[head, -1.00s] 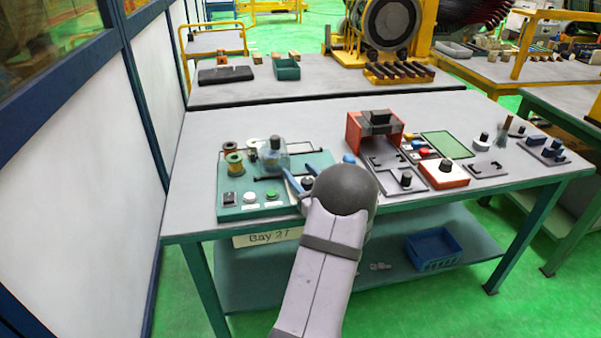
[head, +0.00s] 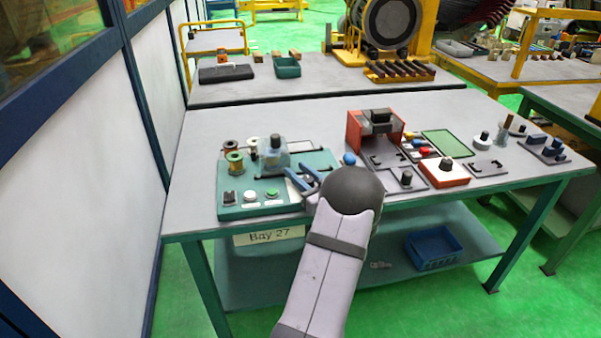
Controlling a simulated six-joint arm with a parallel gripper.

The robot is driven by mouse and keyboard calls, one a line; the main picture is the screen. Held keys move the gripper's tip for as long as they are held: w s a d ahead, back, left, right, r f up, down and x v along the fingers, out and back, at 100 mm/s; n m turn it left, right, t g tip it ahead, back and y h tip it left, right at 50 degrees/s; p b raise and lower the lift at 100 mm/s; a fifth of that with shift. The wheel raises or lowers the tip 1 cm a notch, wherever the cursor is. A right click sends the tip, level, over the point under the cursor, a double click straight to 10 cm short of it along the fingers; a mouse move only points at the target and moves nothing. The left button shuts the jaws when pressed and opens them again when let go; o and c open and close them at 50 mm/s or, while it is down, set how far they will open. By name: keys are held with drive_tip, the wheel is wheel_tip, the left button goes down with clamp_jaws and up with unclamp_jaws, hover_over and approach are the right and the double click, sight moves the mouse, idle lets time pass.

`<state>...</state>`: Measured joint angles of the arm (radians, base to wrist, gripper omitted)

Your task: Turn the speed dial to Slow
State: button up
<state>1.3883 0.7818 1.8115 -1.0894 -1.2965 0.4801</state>
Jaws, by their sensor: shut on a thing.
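The green control panel (head: 237,211) lies on the left part of the workbench. My gripper (head: 299,174) is at its right edge, low over the board, with its two blue fingers shut on the dark speed dial (head: 307,184). The dial is mostly hidden by the fingers and my wrist. I cannot read its pointer or any speed marking. Along the panel's front are a black switch (head: 229,198), a white button (head: 249,196) and a green button (head: 272,193).
A clear cover with a dark knob (head: 275,152) and a copper-coloured spool (head: 234,163) stand behind on the panel. A blue knob (head: 349,159) and a red stand (head: 354,133) are to the right.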

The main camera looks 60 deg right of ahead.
sight(312, 183)
drive_tip(key=o, duration=1.1)
drive_tip(key=shift+c, duration=0.2)
drive_tip(key=shift+b+v, duration=0.6)
drive_tip(key=shift+v, duration=3.1)
